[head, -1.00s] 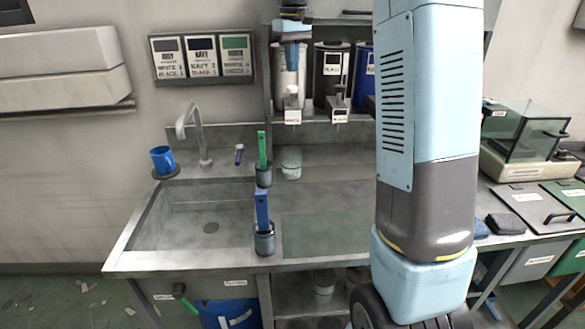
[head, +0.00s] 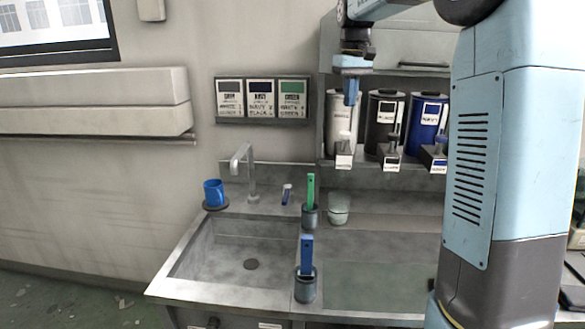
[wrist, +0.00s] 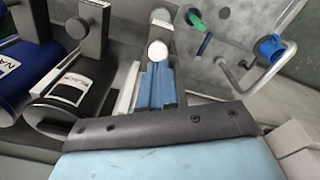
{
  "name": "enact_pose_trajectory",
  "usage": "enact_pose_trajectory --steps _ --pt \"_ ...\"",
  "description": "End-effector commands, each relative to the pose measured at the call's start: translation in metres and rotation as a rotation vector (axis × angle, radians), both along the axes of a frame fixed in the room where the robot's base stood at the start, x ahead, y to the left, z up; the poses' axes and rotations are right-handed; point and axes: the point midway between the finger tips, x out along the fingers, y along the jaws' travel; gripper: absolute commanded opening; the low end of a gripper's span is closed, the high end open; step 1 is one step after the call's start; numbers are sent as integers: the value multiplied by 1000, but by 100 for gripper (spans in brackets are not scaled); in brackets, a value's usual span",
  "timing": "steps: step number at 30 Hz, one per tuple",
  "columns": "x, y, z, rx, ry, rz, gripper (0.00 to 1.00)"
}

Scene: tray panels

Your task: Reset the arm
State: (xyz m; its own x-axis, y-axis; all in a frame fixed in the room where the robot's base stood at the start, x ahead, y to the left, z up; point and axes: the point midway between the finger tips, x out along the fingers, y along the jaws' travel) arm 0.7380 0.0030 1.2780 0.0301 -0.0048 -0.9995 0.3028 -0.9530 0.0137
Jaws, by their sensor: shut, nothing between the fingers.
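My gripper (head: 351,92) hangs at the end of my arm in the head view, pointing down in front of the white canister (head: 341,122) on the shelf. Its blue fingers (wrist: 157,88) show in the wrist view, shut together with nothing held. A pale round knob (wrist: 157,50) appears just beyond the fingertips in the wrist view; I cannot tell whether they touch. My light blue and grey arm column fills the right side of the head view.
A sink (head: 240,255) with a tap (head: 245,170) and blue mug (head: 213,192) lies below. Holders with a green-handled tool (head: 310,190) and a blue-handled tool (head: 306,255) stand beside it. A black canister (head: 382,115) and a blue canister (head: 424,118) are right of the white one.

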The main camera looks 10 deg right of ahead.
Motion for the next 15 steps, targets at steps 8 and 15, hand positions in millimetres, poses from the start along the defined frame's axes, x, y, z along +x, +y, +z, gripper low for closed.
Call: enact_pose_trajectory --steps 8,15 --pt "-69 3 10 -6 -88 -54 0" --pt "-128 4 7 -3 -162 -102 0"
